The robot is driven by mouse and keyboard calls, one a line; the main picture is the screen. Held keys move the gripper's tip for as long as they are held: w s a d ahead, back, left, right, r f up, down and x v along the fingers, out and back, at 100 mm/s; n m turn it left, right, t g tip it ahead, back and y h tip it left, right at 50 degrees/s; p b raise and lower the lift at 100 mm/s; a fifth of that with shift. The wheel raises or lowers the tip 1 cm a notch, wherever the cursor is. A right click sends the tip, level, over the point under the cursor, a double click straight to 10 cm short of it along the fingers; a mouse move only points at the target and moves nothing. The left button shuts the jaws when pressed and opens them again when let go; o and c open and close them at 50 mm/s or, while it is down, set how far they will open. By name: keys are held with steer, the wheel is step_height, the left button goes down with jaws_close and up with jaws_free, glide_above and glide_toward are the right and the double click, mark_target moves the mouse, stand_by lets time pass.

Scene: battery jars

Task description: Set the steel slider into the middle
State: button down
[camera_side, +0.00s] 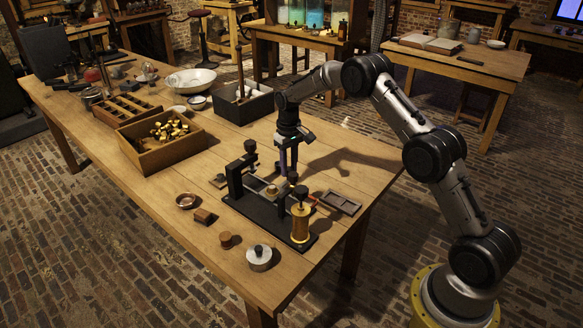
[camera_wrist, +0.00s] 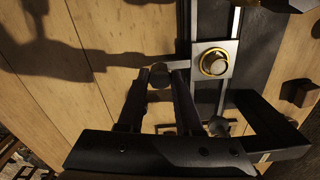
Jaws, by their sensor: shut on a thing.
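A long black stand (camera_side: 240,204) lies on the table, with pale metal rails along it (camera_wrist: 207,100). On the rails sits a slider, a pale square plate with a brass-ringed round knob (camera_wrist: 215,62); it also shows in the side view (camera_side: 271,190). My gripper (camera_side: 288,172) points down over the far side of the stand. In the wrist view its fingers (camera_wrist: 167,78) are shut on a small dark round knob (camera_wrist: 160,75), beside the rails and left of the brass-ringed knob.
A black post (camera_side: 236,178) and a brass cylinder (camera_side: 300,222) stand at the stand's ends. A grey tray (camera_side: 340,203) lies to its right. A steel weight (camera_side: 259,257) and small wooden pieces lie in front. A wooden box (camera_side: 160,152) of brass parts stands left.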

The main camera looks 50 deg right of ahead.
steer(key=shift+w, duration=0.1)
steer(key=c, duration=0.6)
jaws_free()
steer(key=shift+r, duration=0.1)
step_height(320, 180, up, 14)
steer(key=shift+f, duration=0.15)
